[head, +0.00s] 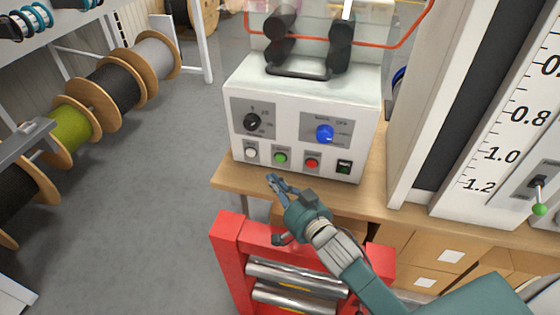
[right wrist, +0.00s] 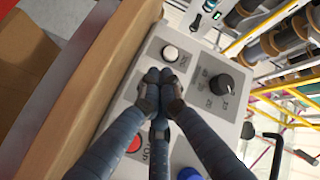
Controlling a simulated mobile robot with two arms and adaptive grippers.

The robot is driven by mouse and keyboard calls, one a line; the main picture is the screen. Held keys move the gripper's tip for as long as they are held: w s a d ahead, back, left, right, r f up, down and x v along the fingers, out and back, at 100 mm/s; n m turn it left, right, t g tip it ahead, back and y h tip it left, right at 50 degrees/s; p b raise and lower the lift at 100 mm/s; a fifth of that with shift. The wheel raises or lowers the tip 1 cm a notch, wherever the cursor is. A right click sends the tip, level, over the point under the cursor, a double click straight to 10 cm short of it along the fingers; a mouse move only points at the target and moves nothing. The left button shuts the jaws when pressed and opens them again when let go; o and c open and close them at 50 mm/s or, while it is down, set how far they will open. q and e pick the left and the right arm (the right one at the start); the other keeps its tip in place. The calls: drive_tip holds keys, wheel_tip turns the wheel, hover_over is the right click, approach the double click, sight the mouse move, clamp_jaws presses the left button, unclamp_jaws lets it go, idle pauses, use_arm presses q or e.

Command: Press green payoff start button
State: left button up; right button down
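The green button (head: 281,157) is on the lower front of the white control box (head: 368,125), between the white button (head: 251,153) and the red button (head: 312,163). My right gripper (head: 273,180) is in front of and below the green button in the head view. In the right wrist view its fingertips (right wrist: 160,76) are together with nothing seen between them. There they cover the spot between the white button (right wrist: 171,53) and the red button (right wrist: 134,144), so the green one is hidden. I cannot tell whether they touch it. My left gripper is not in view.
The box stands on a wooden bench (head: 228,178), with a red frame holding metal rollers (head: 300,275) below. The panel also has a black knob (head: 252,122), a blue knob (head: 325,133) and a dark switch (head: 344,167). Cable reels (head: 110,90) line the left; the floor between is clear.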

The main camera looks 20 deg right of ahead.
sight(280, 158)
drive_tip(key=shift+w+d, duration=0.7)
drive_tip(key=shift+w, duration=0.35)
drive_tip(key=shift+w+d, duration=0.2)
drive_tip(key=shift+w, duration=0.1)
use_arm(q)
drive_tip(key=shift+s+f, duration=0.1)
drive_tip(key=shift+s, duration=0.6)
use_arm(e)
drive_tip(key=shift+w+d, duration=0.25)
drive_tip(key=shift+w, duration=0.1)
use_arm(q)
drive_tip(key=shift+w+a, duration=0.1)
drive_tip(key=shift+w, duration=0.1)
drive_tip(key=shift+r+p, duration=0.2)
drive_tip(key=shift+p, duration=0.1)
use_arm(e)
drive_tip(key=shift+w+d, duration=0.25)
drive_tip(key=shift+w, duration=0.1)
